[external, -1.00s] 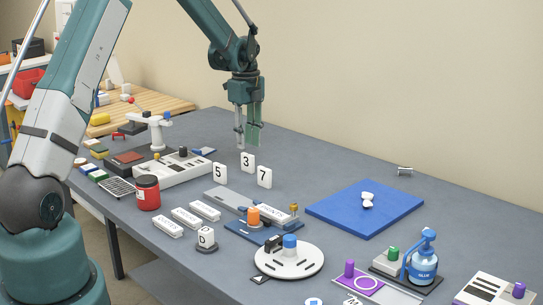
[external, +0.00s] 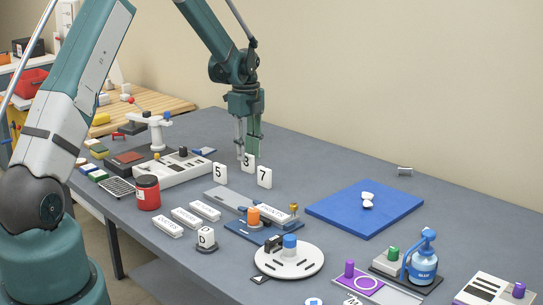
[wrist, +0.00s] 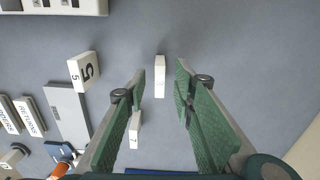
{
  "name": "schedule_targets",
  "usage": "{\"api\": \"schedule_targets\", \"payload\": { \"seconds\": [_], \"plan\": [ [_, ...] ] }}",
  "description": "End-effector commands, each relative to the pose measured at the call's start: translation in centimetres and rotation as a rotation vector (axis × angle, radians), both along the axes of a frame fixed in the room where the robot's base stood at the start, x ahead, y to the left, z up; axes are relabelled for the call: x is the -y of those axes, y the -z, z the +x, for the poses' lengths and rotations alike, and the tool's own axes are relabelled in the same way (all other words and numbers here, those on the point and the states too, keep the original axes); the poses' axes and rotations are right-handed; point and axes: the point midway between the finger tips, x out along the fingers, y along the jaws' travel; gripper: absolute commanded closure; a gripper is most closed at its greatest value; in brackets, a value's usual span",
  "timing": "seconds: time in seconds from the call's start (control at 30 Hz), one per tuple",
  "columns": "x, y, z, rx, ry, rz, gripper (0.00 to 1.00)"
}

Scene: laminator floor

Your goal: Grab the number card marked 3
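The white number card marked 3 (external: 248,164) stands upright on the grey table, between and slightly behind the cards marked 5 (external: 220,173) and 7 (external: 264,178). My gripper (external: 247,153) points straight down just over card 3, its fingertips at about the card's top. In the wrist view the gripper (wrist: 160,72) is open, with a white card edge (wrist: 160,77), which fits card 3, in the gap between the green fingers and clear space on both sides. Its digit does not show there. Card 5 (wrist: 84,72) lies left of the fingers; card 7 (wrist: 135,130) is lower, near the left finger.
A grey plate (external: 230,198) and white labelled blocks (external: 187,217) lie in front of the cards. A white-and-grey panel (external: 185,172) is to the left, a blue mat (external: 345,215) to the right. The table behind the cards is clear.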

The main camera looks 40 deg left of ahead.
Motion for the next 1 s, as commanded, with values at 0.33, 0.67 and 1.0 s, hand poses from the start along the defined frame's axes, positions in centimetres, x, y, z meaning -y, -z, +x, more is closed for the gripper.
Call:
{"api": "schedule_targets", "payload": {
  "seconds": [0.33, 0.67, 1.0],
  "plan": [
    [0.0, 3.5, 0.0, 0.000, 0.000, 0.000, 0.74],
    [0.0, 3.8, 0.0, 0.000, 0.000, 0.000, 0.74],
    [0.0, 3.8, 0.0, 0.000, 0.000, 0.000, 0.80]
  ]
}}
